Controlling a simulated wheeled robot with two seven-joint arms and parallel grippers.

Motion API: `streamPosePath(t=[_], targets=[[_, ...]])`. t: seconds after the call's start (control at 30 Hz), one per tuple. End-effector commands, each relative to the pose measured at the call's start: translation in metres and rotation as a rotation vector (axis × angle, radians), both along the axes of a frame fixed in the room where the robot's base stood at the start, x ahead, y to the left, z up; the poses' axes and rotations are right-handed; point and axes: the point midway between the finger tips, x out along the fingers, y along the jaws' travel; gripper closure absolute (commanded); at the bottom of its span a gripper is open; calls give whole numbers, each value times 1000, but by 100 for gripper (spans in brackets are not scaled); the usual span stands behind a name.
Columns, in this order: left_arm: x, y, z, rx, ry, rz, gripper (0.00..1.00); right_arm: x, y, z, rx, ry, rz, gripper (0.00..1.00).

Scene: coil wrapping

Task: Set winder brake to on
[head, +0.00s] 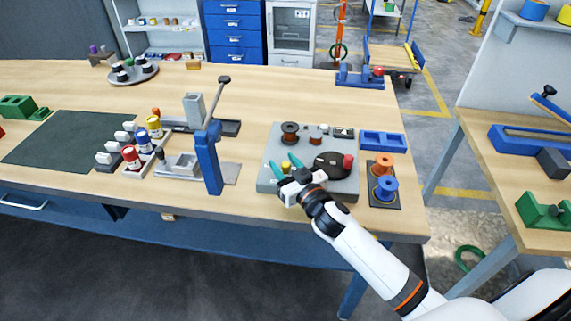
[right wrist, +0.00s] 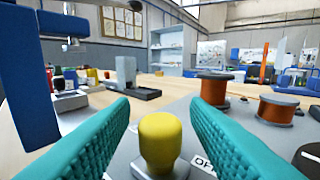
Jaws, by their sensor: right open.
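The winder (head: 270,185) is a grey plate with copper spools and a dark disc on the bench. A yellow knob (head: 285,166) stands at its front left; in the right wrist view the knob (right wrist: 161,143) sits on a grey base beside a partly hidden label that reads "OF". I cannot tell for certain that this knob is the brake. My right gripper (head: 283,162) is open, its teal fingers either side of the knob with a gap on both sides. My left gripper is not in view.
A red knob (head: 348,161) stands by the dark disc (head: 331,165). Copper spools (right wrist: 214,87) stand beyond the right finger. A blue lever press (head: 208,160) stands left of the winder. Orange and blue spools (head: 385,188) stand at the right, near the bench edge.

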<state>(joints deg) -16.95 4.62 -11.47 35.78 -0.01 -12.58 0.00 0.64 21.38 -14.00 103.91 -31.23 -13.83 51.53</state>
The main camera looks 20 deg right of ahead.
Motion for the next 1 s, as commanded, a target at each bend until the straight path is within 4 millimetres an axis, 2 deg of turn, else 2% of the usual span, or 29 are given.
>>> streamPosePath(t=[0.07,0.3,0.33,0.53,0.8,1.0], targets=[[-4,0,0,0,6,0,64,0,0,0,0,0,0,58],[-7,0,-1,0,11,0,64,0,0,0,0,0,0,97],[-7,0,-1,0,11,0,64,0,0,0,0,0,0,100],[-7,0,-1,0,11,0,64,1,2,0,2,0,-1,100],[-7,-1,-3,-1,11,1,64,19,30,0,3,0,-1,100],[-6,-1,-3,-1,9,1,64,19,32,0,2,-1,1,100]])
